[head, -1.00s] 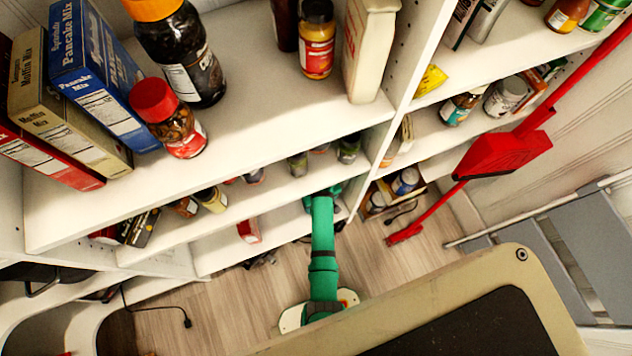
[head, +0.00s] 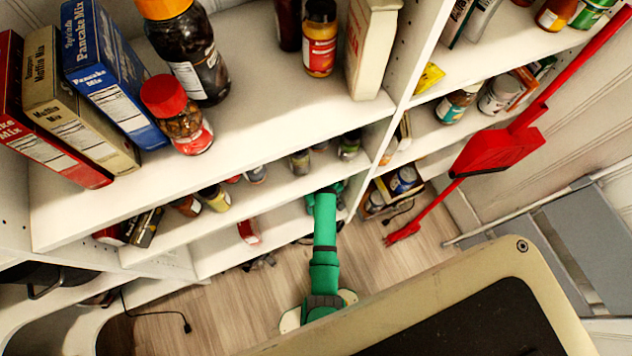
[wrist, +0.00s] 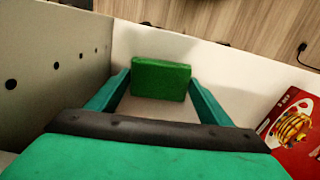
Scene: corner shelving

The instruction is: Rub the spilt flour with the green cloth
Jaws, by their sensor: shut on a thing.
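The green cloth (wrist: 160,78) shows in the wrist view as a thick green block. My gripper (wrist: 158,88) is shut on it, with one green finger on each side. The cloth is over a white shelf surface (wrist: 225,62); I cannot tell whether it touches it. I see no spilt flour in either view.
A shelf side wall with holes (wrist: 50,60) stands close on the left in the wrist view. A red box (wrist: 297,130) is at the right. In the head view, jars and boxes crowd the upper shelf (head: 270,120). A red dustpan (head: 497,150) leans at the right.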

